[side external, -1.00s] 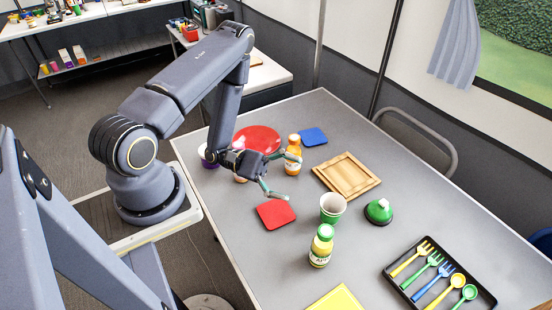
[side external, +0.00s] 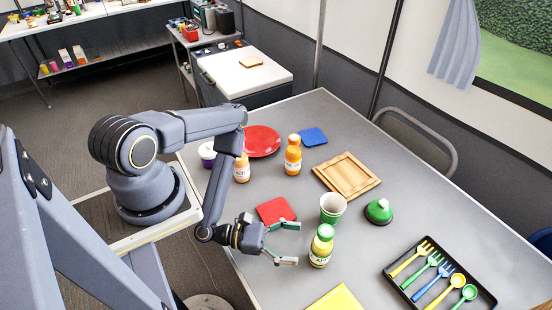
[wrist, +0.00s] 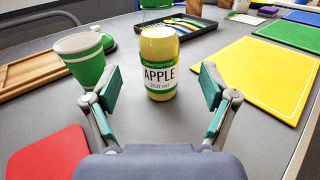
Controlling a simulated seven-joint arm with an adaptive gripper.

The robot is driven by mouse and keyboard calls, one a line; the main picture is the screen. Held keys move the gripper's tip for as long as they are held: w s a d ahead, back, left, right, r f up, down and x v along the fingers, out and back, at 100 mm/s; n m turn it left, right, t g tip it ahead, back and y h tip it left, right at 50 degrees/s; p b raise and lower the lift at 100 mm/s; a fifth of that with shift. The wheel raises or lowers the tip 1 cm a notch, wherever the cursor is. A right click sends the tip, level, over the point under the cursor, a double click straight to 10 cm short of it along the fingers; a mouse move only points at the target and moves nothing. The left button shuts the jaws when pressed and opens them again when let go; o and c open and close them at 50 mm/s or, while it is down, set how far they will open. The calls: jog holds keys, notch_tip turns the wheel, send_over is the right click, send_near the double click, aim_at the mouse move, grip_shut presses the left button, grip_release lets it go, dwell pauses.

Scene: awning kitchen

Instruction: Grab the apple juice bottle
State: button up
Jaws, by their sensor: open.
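The apple juice bottle (side external: 321,247) stands upright on the grey table, pale yellow with a green cap and a label. In the wrist view the bottle (wrist: 159,65) reads "APPLE" and stands ahead, centred between the open fingers. My gripper (side external: 289,243) is open and empty, low over the table just left of the bottle in the side view. In the wrist view its fingertips (wrist: 160,83) are spread to either side of the bottle's image. I cannot tell whether they reach around it; no contact shows.
A green and white cup (side external: 333,209) stands close behind the bottle. A red square (side external: 276,211) lies beside my gripper, and a yellow mat (side external: 338,299) lies in front. Around them are a wooden tray (side external: 347,175), a green-domed item (side external: 379,211), a black cutlery tray (side external: 488,294) and an orange bottle (side external: 293,155).

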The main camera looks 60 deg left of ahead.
aim_at(322, 246)
jog(key=x, duration=0.7)
jog(key=shift+w+d+f, duration=0.1)
jog(key=shift+w, duration=0.15)
jog(key=c, duration=1.5)
